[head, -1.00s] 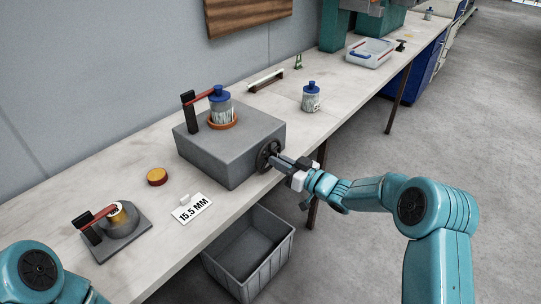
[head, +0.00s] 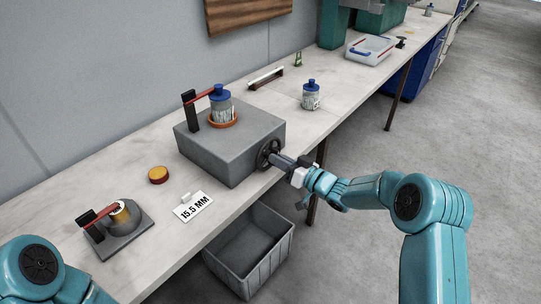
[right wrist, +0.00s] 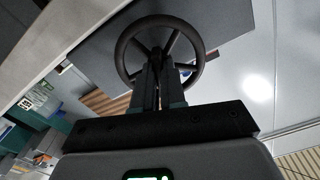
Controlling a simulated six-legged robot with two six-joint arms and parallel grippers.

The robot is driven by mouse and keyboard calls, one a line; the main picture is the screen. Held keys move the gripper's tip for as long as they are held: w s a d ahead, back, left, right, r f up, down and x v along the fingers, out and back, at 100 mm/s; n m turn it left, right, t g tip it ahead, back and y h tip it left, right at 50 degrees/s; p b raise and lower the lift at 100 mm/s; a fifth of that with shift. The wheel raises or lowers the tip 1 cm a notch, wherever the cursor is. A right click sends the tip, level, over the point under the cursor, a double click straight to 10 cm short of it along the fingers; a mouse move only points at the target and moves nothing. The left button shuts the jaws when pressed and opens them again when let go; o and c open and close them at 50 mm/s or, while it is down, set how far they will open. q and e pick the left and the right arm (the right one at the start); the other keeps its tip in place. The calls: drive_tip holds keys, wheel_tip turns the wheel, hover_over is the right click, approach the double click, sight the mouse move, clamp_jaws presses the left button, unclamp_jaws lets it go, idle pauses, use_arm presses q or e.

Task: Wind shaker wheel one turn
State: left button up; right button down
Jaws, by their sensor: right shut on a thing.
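The shaker (head: 215,150) is a grey box on the bench. Its dark spoked wheel (head: 268,154) is on the box's front right side. The wheel also shows in the right wrist view (right wrist: 127,58), upper middle. A blue-capped jar (head: 220,105) stands in an orange ring on top of the shaker, with a red arm from a black post reaching to its cap. My right gripper (head: 280,160) is at the wheel, shut on part of it; in the right wrist view its fingers (right wrist: 158,85) cover the wheel's lower middle. My left gripper is out of view.
A "15.5 MM" sign (head: 194,206), an amber disc (head: 158,175) and a small clamp stand (head: 120,230) are at left. A second blue-capped jar (head: 311,97) stands right of the shaker. A grey bin (head: 250,255) is below the bench edge.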

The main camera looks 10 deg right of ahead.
drive_tip(key=shift+m+p, duration=0.35)
drive_tip(key=shift+m, duration=0.55)
drive_tip(key=shift+m+p, duration=0.4)
drive_tip(key=shift+m, duration=0.6)
drive_tip(key=shift+m+p, duration=0.4)
drive_tip(key=shift+m, duration=0.6)
